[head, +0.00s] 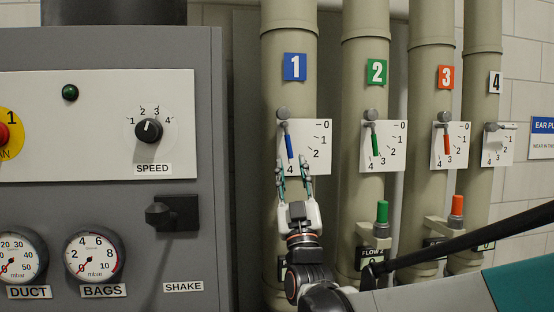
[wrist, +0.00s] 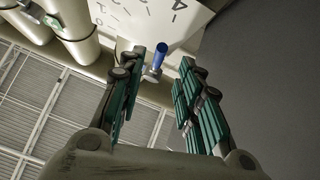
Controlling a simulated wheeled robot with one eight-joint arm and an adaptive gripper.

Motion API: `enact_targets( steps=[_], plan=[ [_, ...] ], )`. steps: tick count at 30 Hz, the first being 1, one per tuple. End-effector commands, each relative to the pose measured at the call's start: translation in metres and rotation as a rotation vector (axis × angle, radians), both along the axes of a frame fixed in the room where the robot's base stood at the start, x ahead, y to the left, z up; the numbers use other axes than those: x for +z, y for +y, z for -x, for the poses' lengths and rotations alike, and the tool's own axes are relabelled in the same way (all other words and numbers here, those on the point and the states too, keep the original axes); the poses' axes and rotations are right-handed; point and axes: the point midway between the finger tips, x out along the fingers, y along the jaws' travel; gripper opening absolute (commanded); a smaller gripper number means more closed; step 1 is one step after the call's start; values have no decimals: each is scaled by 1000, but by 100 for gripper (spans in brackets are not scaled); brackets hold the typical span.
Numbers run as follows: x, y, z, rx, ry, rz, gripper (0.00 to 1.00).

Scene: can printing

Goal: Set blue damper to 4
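The blue damper lever (head: 288,143) hangs from its pivot on the pipe marked 1 and points nearly straight down, tilted slightly right. Its dial plate (head: 307,132) shows 0, 1 and 2 at right and a 4 at lower left. The lever tip lies just right of the 4; the 3 is hard to make out behind my finger. My gripper (head: 293,166) is open just below the lever, pointing up, with a finger on each side of the tip. In the wrist view the blue handle (wrist: 160,56) shows between the spread fingertips (wrist: 163,62), with gaps on both sides.
Green (head: 375,144) and red (head: 447,145) levers sit on pipes 2 and 3, and a grey lever (head: 494,127) on pipe 4. A grey control cabinet (head: 215,250) stands close at left. Green (head: 382,212) and orange (head: 457,205) upright handles stand at lower right.

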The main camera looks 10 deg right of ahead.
Motion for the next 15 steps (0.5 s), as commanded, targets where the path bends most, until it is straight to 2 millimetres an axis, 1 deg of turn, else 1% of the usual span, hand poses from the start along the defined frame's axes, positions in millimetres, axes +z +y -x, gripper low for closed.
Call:
enact_targets(
  steps=[1,6,10,15],
  plan=[
    [-8,1,8,1,0,0,32],
    [-30,1,29,1,0,-1,32],
    [-40,2,38,1,0,-1,32],
    [-46,2,44,1,0,-1,32]
  ],
)
